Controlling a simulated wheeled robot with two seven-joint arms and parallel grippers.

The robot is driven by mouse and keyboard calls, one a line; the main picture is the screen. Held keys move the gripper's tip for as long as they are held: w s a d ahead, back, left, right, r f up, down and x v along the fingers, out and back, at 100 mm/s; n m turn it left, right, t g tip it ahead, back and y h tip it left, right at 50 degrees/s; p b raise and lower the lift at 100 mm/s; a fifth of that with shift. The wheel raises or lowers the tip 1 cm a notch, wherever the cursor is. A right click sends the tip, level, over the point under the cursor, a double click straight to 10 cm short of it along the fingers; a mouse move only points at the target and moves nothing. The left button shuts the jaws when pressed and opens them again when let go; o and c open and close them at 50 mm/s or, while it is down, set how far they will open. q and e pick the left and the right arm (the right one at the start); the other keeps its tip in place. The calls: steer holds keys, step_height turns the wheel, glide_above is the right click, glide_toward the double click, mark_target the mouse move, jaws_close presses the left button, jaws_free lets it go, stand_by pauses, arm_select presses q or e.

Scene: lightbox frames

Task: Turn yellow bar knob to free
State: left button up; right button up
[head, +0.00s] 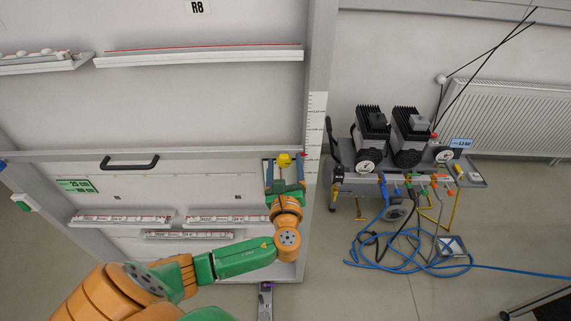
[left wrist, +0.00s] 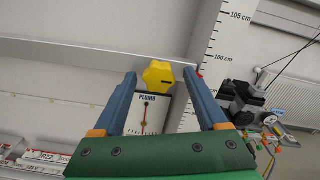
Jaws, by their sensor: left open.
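The yellow knob (head: 284,160) is on the frame's crossbar near the upright post. In the left wrist view the yellow knob (left wrist: 158,72) looks lobed, with a short dark mark on its lower right. Below it is a white plate (left wrist: 147,113) lettered "PLUMB" with a red pointer standing nearly upright. My left gripper (head: 284,172) is open. In the left wrist view, the fingers of my left gripper (left wrist: 161,78) stand one on each side of the knob and plate, with visible gaps. No "free" marking is readable. My right gripper is in neither view.
The upright post with a height scale (head: 315,130) is close on the right. A black handle (head: 129,162) is on the panel to the left. A compressor cart (head: 400,150) stands to the right, with a tangled blue hose (head: 400,258) on the floor.

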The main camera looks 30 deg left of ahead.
arm_select(q)
steer(key=shift+s, duration=0.1)
steer(key=shift+c, duration=1.3)
jaws_close()
